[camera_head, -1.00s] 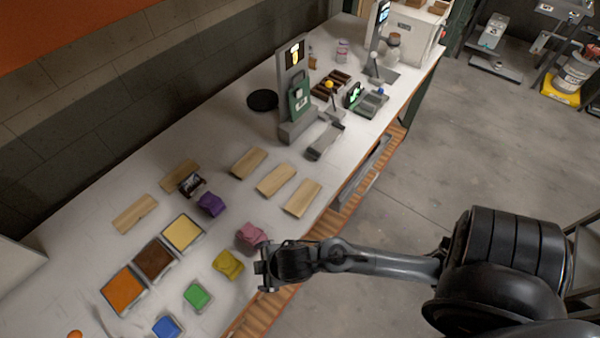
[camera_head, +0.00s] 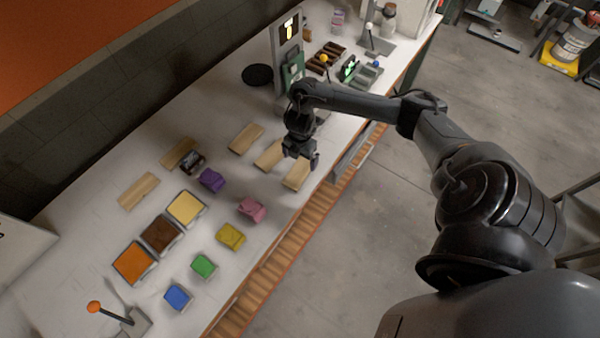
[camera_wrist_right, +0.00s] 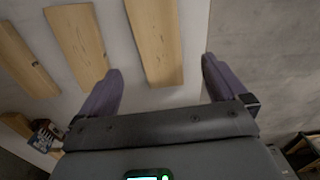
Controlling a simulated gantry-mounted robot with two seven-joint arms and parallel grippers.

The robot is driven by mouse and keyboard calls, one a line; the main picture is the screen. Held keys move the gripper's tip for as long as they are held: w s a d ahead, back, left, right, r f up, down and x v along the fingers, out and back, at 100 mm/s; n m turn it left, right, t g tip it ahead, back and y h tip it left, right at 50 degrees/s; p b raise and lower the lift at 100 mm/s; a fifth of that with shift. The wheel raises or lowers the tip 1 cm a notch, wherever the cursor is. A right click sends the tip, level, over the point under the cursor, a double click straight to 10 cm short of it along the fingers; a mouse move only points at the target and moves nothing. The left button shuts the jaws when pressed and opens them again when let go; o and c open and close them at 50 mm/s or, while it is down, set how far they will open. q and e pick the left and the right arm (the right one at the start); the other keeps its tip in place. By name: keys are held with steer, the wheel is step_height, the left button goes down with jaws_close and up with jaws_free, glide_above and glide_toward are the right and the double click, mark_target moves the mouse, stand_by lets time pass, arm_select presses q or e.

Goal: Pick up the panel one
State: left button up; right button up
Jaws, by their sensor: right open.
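Several flat light wooden panels lie on the white table; I cannot tell by a label which is panel one. The nearest-edge panel (camera_head: 296,175) lies under my right gripper (camera_head: 300,158), which partly hides it. In the right wrist view this panel (camera_wrist_right: 155,35) lies between the two open purple-grey fingers of the gripper (camera_wrist_right: 161,65), apart from them. The middle panel (camera_head: 268,155) and another panel (camera_head: 245,138) lie to its left. Two more panels, one (camera_head: 138,191) and another (camera_head: 179,152), lie farther left. My left gripper is out of view.
Purple (camera_head: 211,180), pink (camera_head: 251,208), yellow (camera_head: 231,236), green (camera_head: 203,266) and blue (camera_head: 177,297) pieces stand on the table. Orange (camera_head: 134,263), brown (camera_head: 161,235) and cream (camera_head: 186,208) trays lie beside them. A grey stand (camera_head: 287,50) rises behind the gripper.

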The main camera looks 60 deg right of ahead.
mark_target(300, 170)
steer(key=shift+f, duration=3.5)
steer(key=c, duration=1.2)
steer(key=shift+r, duration=0.15)
